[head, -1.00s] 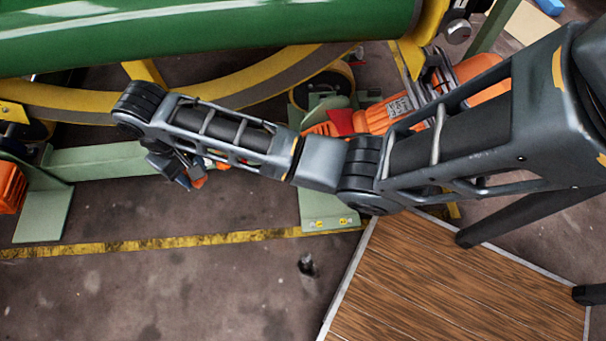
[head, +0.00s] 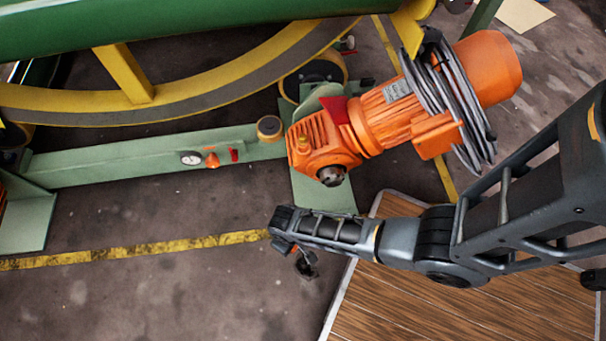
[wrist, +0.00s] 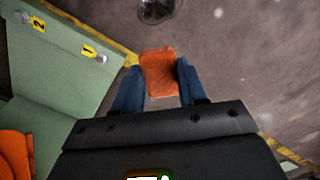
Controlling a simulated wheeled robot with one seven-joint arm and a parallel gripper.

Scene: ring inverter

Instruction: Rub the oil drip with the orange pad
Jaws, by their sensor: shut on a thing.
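The oil drip (wrist: 158,9) is a dark glossy spot on the concrete floor, at the top edge of the wrist view. It also shows in the head view (head: 306,266), just beyond my gripper and partly hidden by it. The orange pad (wrist: 158,66) is held between the two blue fingers of my gripper (wrist: 157,80). In the wrist view a gap of floor shows between the pad and the drip. In the head view my gripper (head: 285,246) is small and mostly hidden by my wrist; how high the pad is above the floor I cannot tell.
An orange motor (head: 385,120) with a coiled grey cable sits on a green frame (head: 150,163) behind my arm. A large green drum (head: 200,18) with a yellow ring stands above. A wooden platform (head: 400,315) lies at the lower right. The floor at lower left is clear.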

